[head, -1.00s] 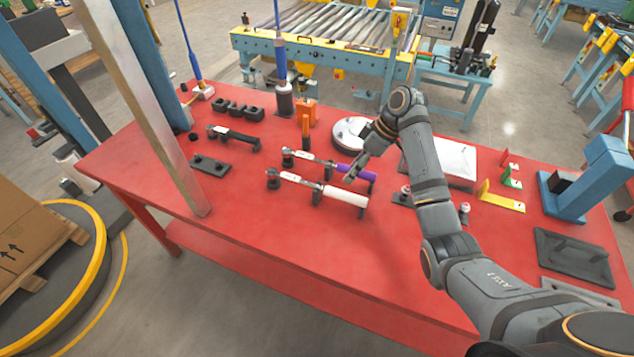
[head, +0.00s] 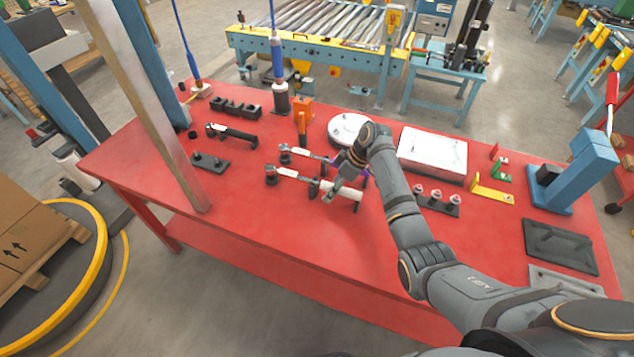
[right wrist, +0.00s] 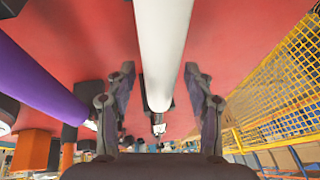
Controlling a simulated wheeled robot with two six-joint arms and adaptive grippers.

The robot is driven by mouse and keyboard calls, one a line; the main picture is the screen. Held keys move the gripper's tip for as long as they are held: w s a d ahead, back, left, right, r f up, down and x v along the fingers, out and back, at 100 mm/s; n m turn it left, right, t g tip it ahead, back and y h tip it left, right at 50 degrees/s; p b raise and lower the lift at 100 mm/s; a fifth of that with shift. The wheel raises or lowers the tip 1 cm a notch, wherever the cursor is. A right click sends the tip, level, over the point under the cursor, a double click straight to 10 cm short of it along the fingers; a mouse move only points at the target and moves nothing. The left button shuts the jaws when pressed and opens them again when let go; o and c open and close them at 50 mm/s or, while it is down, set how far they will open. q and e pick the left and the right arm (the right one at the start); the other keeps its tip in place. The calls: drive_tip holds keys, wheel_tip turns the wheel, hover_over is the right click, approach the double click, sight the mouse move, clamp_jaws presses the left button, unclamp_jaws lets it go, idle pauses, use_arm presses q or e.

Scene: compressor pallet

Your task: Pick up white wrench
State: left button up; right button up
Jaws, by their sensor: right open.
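The white wrench (head: 345,193) lies on its low black stands on the red table, its white handle pointing right. In the right wrist view its white handle (right wrist: 162,45) runs between the two fingers. My right gripper (head: 335,188) is open at the handle, and its fingers stand apart from the handle on both sides in the right wrist view (right wrist: 160,90). The gripper partly hides the handle in the head view. The purple wrench (head: 364,176) lies just behind, mostly covered by my gripper; its purple handle (right wrist: 40,70) shows at left in the right wrist view. My left gripper is not in view.
A black-handled wrench (head: 232,133) lies farther left. A metal post (head: 140,100) rises at left. The front of the red table (head: 260,240) is clear.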

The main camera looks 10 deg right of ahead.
drive_tip(key=shift+c, duration=0.9)
clamp_jaws()
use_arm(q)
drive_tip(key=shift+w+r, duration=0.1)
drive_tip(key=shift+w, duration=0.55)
use_arm(e)
drive_tip(key=shift+r, duration=0.1)
drive_tip(key=shift+r, duration=0.1)
